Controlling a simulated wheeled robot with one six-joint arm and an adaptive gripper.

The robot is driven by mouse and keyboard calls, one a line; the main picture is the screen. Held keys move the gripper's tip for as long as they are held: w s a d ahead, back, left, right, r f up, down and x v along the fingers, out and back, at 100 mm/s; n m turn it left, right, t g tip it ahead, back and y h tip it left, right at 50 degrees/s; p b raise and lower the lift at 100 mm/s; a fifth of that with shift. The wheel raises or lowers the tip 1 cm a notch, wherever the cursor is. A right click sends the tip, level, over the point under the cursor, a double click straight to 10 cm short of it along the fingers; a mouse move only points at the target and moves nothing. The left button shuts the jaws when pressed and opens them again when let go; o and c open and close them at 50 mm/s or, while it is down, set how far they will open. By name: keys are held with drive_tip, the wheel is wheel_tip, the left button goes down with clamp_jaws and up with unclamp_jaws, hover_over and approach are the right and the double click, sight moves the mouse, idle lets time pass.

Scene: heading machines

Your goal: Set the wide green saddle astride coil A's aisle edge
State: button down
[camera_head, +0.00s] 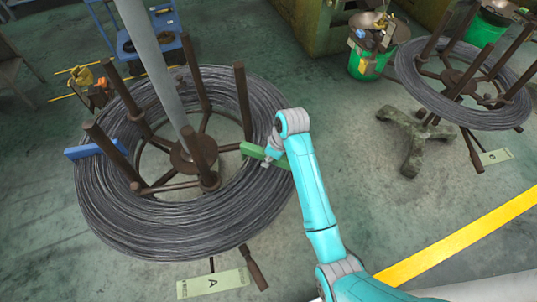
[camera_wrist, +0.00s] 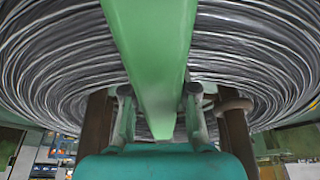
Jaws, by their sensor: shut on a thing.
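Coil A (camera_head: 190,225) is a wide ring of dark wire on a brown stand with upright posts. The green saddle (camera_head: 252,150) lies across the right part of its ring in the head view, with its inner end towards the middle of the stand. My gripper (camera_head: 270,157) is shut on the saddle near its outer end; my arm hides part of it. In the wrist view the saddle (camera_wrist: 150,50) runs as a long green bar between my fingers (camera_wrist: 160,105), with the wire coil (camera_wrist: 60,70) behind it. I cannot tell whether the saddle touches the wire.
A blue saddle (camera_head: 95,149) sits across the coil's left side. A label marked A (camera_head: 212,284) lies on the floor in front. A second coil (camera_head: 440,100) on a stand is at the right. Green buckets (camera_head: 368,63) stand behind. A yellow line (camera_head: 460,240) crosses the floor at lower right.

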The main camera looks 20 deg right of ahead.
sight(269, 167)
drive_tip(key=shift+f, duration=1.25)
drive_tip(key=shift+s+f, duration=0.3)
drive_tip(key=shift+f, duration=0.45)
drive_tip(key=c, duration=1.1)
unclamp_jaws()
drive_tip(key=shift+o, duration=1.4)
drive_tip(key=shift+w+f, duration=0.15)
drive_tip(key=v, duration=1.2)
drive_tip(key=shift+w+r, duration=0.15)
drive_tip(key=shift+r, duration=0.05)
